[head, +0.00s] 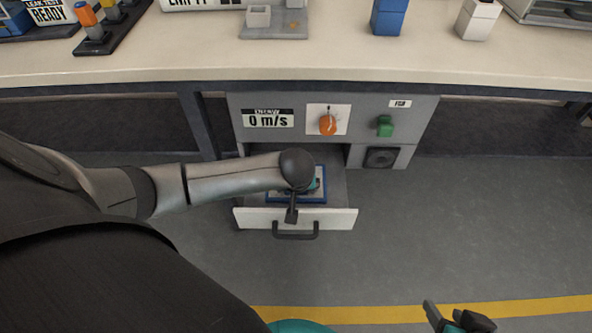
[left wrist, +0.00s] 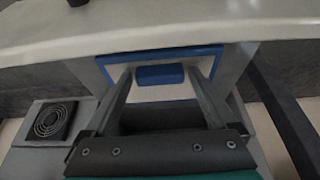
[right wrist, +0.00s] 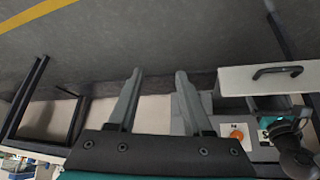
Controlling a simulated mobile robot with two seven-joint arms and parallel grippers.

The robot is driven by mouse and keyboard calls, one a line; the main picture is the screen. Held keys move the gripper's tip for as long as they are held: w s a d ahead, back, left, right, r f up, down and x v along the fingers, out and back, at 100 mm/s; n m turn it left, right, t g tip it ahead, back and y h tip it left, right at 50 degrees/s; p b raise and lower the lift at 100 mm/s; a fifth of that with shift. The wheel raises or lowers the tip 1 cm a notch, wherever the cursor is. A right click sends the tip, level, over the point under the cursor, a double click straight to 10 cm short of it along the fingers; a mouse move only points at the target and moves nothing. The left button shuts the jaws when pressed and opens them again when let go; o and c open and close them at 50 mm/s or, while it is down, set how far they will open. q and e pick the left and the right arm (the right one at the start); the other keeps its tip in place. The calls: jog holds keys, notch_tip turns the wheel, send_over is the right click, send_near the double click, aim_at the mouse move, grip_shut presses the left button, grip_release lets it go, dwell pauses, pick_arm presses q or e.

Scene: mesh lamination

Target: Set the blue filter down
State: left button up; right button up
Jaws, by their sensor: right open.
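The blue filter (head: 275,199) has a blue frame around a pale panel and lies flat in the open drawer (head: 250,218), partly hidden by my left wrist. In the left wrist view, its blue frame (left wrist: 215,58) and raised blue handle block show. My left gripper (left wrist: 160,72) is open above the filter, with its fingertips on either side of the handle and a narrow gap showing at each side. In the head view my left wrist mostly hides this gripper. My right gripper (head: 455,316) is open and empty, over the floor at lower right.
The drawer belongs to a grey cabinet (head: 362,110) under the bench (head: 330,68). Its front carries a "0 m/s" display (head: 268,119), an orange knob (head: 327,125), a green switch (head: 385,126) and a fan grille (head: 381,157). Floor in front is clear.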

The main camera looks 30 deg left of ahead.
pick_arm(q)
jog(key=shift+o, duration=0.5)
pick_arm(e)
jog(key=shift+s, duration=0.1)
pick_arm(q)
jog(key=shift+r, duration=0.1)
pick_arm(e)
jog(key=shift+d, duration=0.1)
pick_arm(q)
jog(key=shift+r+p, duration=0.35)
jog(key=p+v, duration=0.1)
jog(key=v, duration=0.1)
jog(key=shift+s+r, duration=0.15)
jog(key=shift+r, duration=0.05)
jog(key=p+v, duration=0.5)
jog(key=v, duration=0.4)
jog(key=shift+d, duration=0.15)
pick_arm(e)
jog(key=s+d+f+g+h, duration=0.1)
jog(key=s+d+f+g, duration=0.1)
jog(key=f, duration=0.9)
jog(key=shift+s+g, duration=0.7)
jog(key=shift+s, duration=0.2)
pick_arm(q)
jog(key=shift+f, duration=0.1)
